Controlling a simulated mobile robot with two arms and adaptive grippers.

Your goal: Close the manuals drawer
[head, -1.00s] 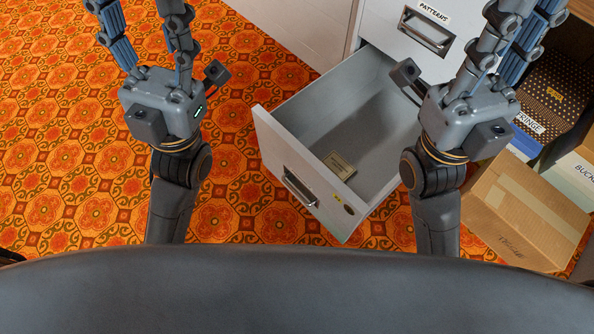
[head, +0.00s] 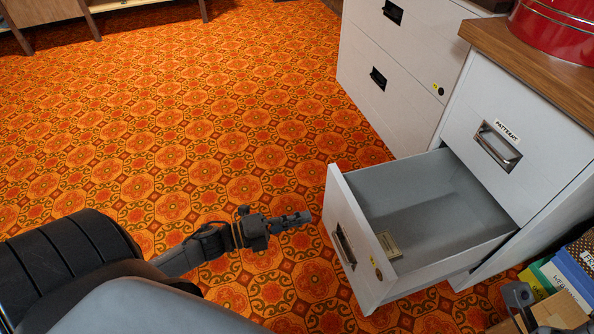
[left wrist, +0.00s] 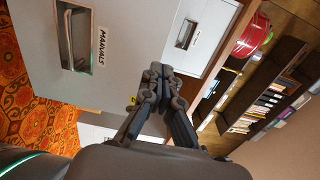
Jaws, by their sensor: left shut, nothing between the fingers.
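The manuals drawer (head: 362,262) is pulled far out of the white cabinet in the head view; a small tan item (head: 389,245) lies inside. In the left wrist view its white front (left wrist: 110,90) shows a metal handle and a MANUALS label (left wrist: 102,46). My left gripper (head: 306,217) is shut and empty, just left of the drawer front in the head view. Its closed fingers (left wrist: 156,72) overlap the front in the left wrist view; contact cannot be told. Only a dark part of my right gripper (head: 518,295) shows at the lower right.
The PATTERNS drawer (head: 497,145) above is shut. Another white cabinet (head: 405,65) stands behind. Boxes (head: 570,272) crowd the right side. A red tin (head: 555,30) sits on the wooden top. The patterned carpet left of the drawer is clear.

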